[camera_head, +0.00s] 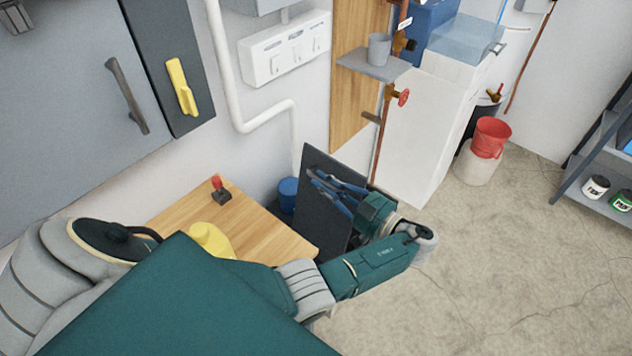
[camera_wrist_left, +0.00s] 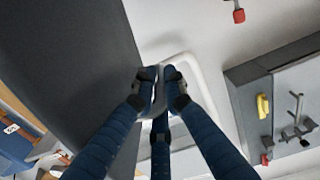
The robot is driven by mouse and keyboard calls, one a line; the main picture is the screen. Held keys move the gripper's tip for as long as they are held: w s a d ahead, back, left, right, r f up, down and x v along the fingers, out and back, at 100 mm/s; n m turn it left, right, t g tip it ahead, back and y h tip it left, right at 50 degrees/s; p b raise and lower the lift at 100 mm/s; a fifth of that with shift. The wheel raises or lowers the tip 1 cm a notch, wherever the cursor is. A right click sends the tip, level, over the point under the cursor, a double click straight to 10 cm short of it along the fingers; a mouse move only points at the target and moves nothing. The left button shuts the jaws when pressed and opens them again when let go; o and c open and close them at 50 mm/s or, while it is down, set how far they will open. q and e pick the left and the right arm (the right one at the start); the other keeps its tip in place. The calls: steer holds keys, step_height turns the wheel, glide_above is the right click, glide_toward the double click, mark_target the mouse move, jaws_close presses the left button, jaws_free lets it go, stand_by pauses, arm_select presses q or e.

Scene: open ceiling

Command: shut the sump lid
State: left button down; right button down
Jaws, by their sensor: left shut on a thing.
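The sump lid (camera_head: 318,215) is a dark grey panel standing steeply raised beside the wooden bench in the head view. It also fills the upper left of the left wrist view (camera_wrist_left: 75,60). My left gripper (camera_head: 322,185) reaches across the lid's face from the right, its blue fingers against it. In the left wrist view the fingertips (camera_wrist_left: 160,84) are closed together by the lid's edge, with a thin pale part between them. The exact grip point on the lid is partly hidden by the fingers. The sump opening is not clearly visible. My right gripper is out of view.
The wooden bench (camera_head: 265,232) with a red-handled stamp (camera_head: 220,190) stands left of the lid. A blue container (camera_head: 288,193) is behind. A white cabinet (camera_head: 420,130) and red bucket (camera_head: 490,138) stand to the right. Concrete floor (camera_head: 510,240) is clear at right.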

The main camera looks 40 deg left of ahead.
arm_select(q)
steer(key=shift+w, duration=0.25)
steer(key=shift+w+r, duration=0.1)
steer(key=shift+r, duration=0.05)
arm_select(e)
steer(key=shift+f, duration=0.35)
